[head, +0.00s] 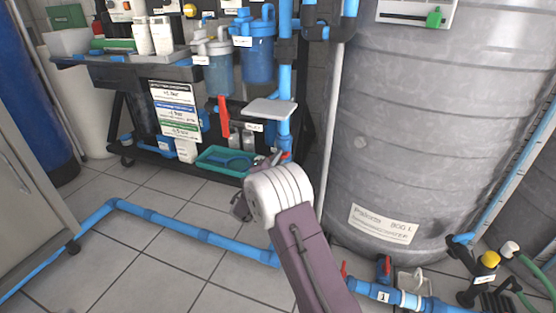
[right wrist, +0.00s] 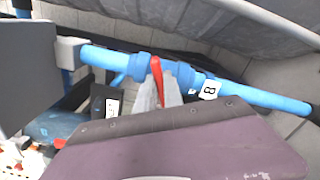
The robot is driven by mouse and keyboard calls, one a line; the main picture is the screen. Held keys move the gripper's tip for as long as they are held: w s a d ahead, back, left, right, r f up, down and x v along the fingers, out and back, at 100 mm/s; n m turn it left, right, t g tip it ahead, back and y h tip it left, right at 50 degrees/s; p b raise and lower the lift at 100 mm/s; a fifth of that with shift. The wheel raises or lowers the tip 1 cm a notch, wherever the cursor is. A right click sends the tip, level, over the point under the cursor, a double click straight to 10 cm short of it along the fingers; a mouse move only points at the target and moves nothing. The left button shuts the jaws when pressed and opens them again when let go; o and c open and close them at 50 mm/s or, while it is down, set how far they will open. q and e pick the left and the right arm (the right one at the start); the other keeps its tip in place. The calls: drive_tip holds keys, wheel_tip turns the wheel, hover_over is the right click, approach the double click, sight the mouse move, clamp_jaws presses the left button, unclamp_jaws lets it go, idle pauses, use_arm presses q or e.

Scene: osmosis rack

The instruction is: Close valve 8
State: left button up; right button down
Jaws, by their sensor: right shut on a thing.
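Valve 8 sits on a blue pipe (right wrist: 262,97) in the right wrist view, marked by a white label with an 8 (right wrist: 209,90). Its red handle (right wrist: 156,72) stands across the pipe's line in that picture. My right gripper (right wrist: 159,92) has its pale fingers on both sides of the handle, shut on it. In the head view my right gripper (head: 271,159) reaches to the vertical blue pipe (head: 284,128) left of the big tank. My white and purple wrist hides most of the valve there. My left gripper is not in view.
A grey tank (head: 420,140) stands close on the right. A small grey shelf (head: 270,110) juts out above the gripper. A teal tray (head: 225,158) lies to its left, and another red handle (head: 223,117) hangs nearby. A floor pipe (head: 180,228) crosses the tiles.

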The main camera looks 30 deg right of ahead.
drive_tip(key=m, duration=0.5)
drive_tip(key=shift+f, duration=0.25)
drive_tip(key=shift+m, duration=0.3)
drive_tip(key=c, duration=1.5)
unclamp_jaws()
drive_tip(key=shift+o, duration=0.2)
drive_tip(key=p+v, duration=0.5)
drive_tip(key=v, duration=0.4)
